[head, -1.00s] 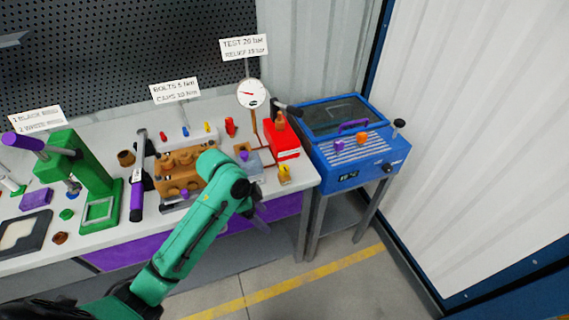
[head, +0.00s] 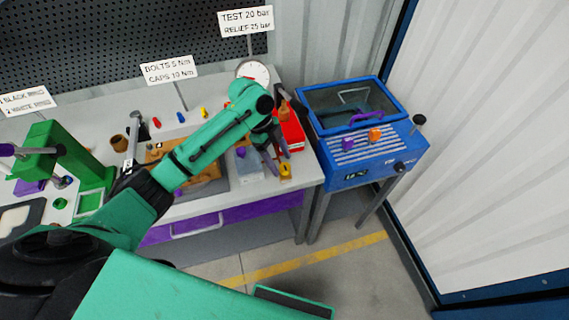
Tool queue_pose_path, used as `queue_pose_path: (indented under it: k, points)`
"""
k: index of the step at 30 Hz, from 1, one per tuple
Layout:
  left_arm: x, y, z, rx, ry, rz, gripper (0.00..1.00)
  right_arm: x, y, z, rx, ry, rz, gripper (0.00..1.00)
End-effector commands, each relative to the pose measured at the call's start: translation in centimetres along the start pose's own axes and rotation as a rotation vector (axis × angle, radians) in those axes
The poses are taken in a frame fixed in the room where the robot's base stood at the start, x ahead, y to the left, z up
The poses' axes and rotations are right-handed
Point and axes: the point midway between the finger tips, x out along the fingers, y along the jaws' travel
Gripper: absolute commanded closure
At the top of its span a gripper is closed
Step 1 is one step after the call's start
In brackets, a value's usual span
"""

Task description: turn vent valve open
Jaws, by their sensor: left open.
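My left gripper (head: 275,160) is open at the right end of the workbench, with its fingers pointing down. Its fingers are close to a small yellow part (head: 285,170) and to a grey block (head: 249,167) with a purple knob (head: 241,152). A red box-like unit (head: 291,137) stands just behind the fingers. The round white gauge (head: 253,71) stands behind, partly hidden by my arm. I cannot tell which of these small parts is the vent valve, or whether the fingers touch anything. My right gripper is not in view.
A blue machine (head: 372,150) with a clear lid stands right of the bench. A green press (head: 62,160) stands at the left. My left arm covers much of the brown pump block (head: 205,188). The floor in front (head: 300,245) is clear.

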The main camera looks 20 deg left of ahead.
Motion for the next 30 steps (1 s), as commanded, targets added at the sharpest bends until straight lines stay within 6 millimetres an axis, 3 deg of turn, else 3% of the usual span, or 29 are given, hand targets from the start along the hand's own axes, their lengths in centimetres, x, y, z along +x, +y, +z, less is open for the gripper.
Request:
queue_pose_path:
  k: [3,7,14,16,20,30]
  points:
    - [2.3,0.0,-0.1,-0.002,0.001,0.001,0.29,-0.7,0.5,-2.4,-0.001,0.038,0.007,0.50]
    - [3.6,0.0,0.0,0.000,-0.001,0.000,0.29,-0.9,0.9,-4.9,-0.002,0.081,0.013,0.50]
    - [3.9,0.0,0.0,0.000,-0.001,-0.001,0.29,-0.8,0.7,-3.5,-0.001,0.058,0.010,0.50]
    - [3.9,0.0,0.0,0.000,-0.001,-0.001,0.48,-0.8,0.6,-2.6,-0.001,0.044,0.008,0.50]
    - [3.8,0.0,0.0,0.000,-0.001,-0.001,0.98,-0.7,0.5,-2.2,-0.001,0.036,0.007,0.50]
    - [3.7,0.0,0.0,-0.023,-0.002,-0.011,1.00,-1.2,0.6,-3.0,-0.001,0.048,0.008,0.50]
